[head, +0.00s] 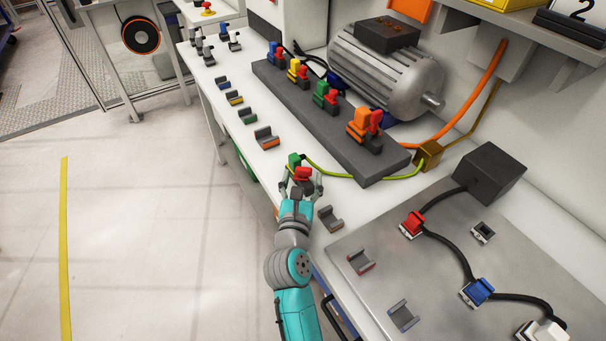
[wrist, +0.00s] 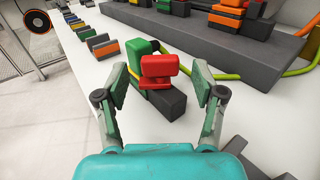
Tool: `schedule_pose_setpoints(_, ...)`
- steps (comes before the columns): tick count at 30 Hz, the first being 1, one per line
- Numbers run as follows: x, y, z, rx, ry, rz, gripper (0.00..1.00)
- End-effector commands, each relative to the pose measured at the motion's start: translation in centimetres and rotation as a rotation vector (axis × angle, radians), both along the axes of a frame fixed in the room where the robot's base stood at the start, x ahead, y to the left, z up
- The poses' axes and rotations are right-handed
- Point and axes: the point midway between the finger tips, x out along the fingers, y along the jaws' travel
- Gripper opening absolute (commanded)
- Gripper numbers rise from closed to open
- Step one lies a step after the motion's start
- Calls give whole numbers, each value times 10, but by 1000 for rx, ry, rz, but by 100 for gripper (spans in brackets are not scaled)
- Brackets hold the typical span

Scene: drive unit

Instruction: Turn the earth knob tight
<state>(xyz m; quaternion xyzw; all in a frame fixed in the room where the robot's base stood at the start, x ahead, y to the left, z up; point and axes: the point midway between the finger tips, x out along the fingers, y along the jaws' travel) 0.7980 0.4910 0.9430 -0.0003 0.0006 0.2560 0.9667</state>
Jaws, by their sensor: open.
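The earth connector's green body (head: 294,160) stands on the front of the white bench, with a green-yellow cable (head: 345,174) running from it. The red knob (head: 303,174) sits on its near side. In the wrist view the red knob (wrist: 158,70) is in front of the green body (wrist: 137,54), above a dark base (wrist: 168,102). My gripper (head: 301,186) is open, its fingers on the left and right of the red knob. The wrist view shows my gripper (wrist: 161,85) with a gap between each fingertip and the knob.
A dark rail (head: 330,125) with several coloured connectors lies behind, in front of a grey motor (head: 385,72). An empty grey holder (head: 330,219) is close on the right, and a metal plate (head: 440,270) with cabled connectors lies further right. Small holders line the bench edge leftward.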

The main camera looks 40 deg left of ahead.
Motion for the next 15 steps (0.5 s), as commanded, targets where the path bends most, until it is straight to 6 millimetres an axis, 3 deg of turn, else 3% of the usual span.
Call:
schedule_pose_setpoints(9,-56,-31,-1,0,1,3,69)
schedule_pose_setpoints(15,-79,-45,-1,0,0,2,69)
